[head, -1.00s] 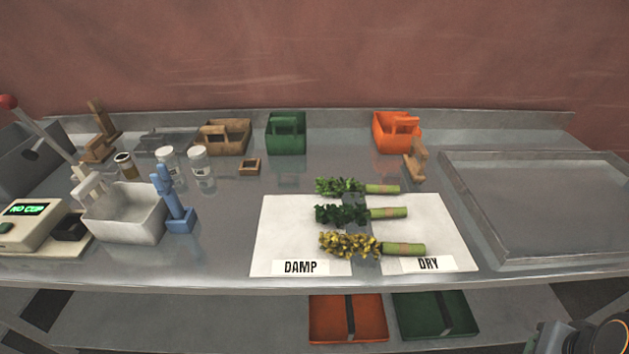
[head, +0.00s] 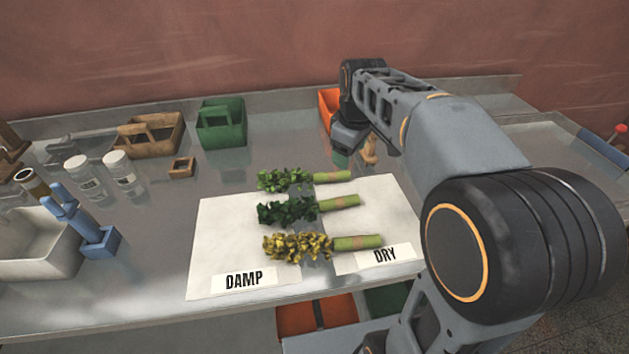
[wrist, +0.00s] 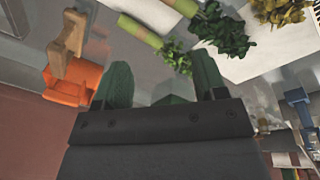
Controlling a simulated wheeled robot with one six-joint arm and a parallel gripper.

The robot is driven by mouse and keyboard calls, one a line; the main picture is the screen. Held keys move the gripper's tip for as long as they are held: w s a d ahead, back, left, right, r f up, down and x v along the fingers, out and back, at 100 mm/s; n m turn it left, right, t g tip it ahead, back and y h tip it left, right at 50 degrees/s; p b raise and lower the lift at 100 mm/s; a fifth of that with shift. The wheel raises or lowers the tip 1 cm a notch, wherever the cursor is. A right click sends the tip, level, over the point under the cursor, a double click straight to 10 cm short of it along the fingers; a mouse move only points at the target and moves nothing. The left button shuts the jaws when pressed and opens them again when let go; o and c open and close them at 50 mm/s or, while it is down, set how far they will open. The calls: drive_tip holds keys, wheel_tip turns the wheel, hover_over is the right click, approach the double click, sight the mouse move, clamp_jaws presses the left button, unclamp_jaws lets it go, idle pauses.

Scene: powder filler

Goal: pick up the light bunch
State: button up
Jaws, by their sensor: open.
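Three leafy bunches with pale green wrapped stems lie side by side, leaves left and stems right. The far one has bright green leaves (head: 284,180), the middle one dark green leaves (head: 287,211), the near one yellow leaves (head: 297,247). Which is lightest in weight cannot be seen. My gripper (wrist: 162,66) is open, with two green fingers and no bunch between them. In the wrist view the bright green bunch (wrist: 176,57) is nearest the fingers, beyond their tips; the dark green (wrist: 222,34) and yellow (wrist: 283,12) ones are farther right.
An orange caddy (wrist: 72,85) and a wooden stand (wrist: 69,36) are close left of my gripper in the wrist view. A green caddy (head: 221,122) and brown caddy (head: 150,134) stand farther back.

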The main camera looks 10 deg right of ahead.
drive_tip(key=w+f+n+g+b, duration=0.2)
drive_tip(key=w+f+n, duration=0.2)
drive_tip(key=w+n, duration=0.6)
drive_tip(key=m, duration=0.1)
hover_over(333, 172)
wheel_tip(333, 172, down, 9)
drive_tip(key=shift+a+r+b, duration=0.15)
drive_tip(key=shift+b, duration=0.2)
drive_tip(key=shift+s+f, duration=0.15)
drive_tip(key=shift+f, duration=2.8)
drive_tip(key=c, duration=1)
drive_tip(key=shift+o, duration=0.2)
drive_tip(key=shift+r, duration=0.1)
